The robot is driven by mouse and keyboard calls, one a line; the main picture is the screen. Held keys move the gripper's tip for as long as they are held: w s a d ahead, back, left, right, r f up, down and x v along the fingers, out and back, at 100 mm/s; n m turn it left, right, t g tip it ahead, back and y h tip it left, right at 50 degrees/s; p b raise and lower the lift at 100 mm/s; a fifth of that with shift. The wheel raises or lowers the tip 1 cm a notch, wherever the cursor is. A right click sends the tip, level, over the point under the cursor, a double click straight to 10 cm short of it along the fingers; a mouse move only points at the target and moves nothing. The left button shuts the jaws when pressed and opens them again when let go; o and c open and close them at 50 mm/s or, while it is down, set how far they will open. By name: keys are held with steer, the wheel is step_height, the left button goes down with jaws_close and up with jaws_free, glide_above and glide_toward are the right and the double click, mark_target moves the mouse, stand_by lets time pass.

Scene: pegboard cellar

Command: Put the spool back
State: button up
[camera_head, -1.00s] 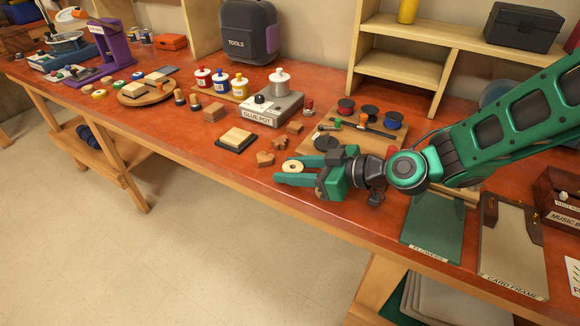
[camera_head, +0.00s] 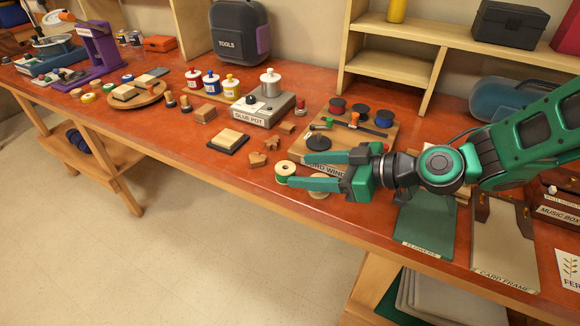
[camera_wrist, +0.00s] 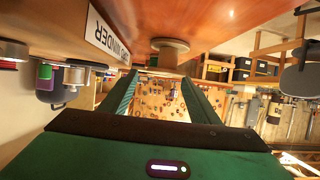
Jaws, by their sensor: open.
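A spool (camera_head: 285,167) with a pale wooden top and a green side stands on the red bench near its front edge. My gripper (camera_head: 290,170) is open, with its fingertips beside this spool; I cannot tell whether they touch it. A pale round wooden thing (camera_head: 319,194) is partly hidden under the nearer finger. In the wrist view a tan spool (camera_wrist: 170,52) shows past the open fingers; I cannot tell which of the two it is.
Small wooden blocks (camera_head: 257,159) and a dark square pad (camera_head: 229,141) lie left of the spool. The glue pot (camera_head: 262,107) and paint bottles stand behind them. A green flowers panel (camera_head: 424,232) and a card frame (camera_head: 502,240) lie to the right.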

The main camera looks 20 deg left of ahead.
steer(key=shift+v, duration=2.65)
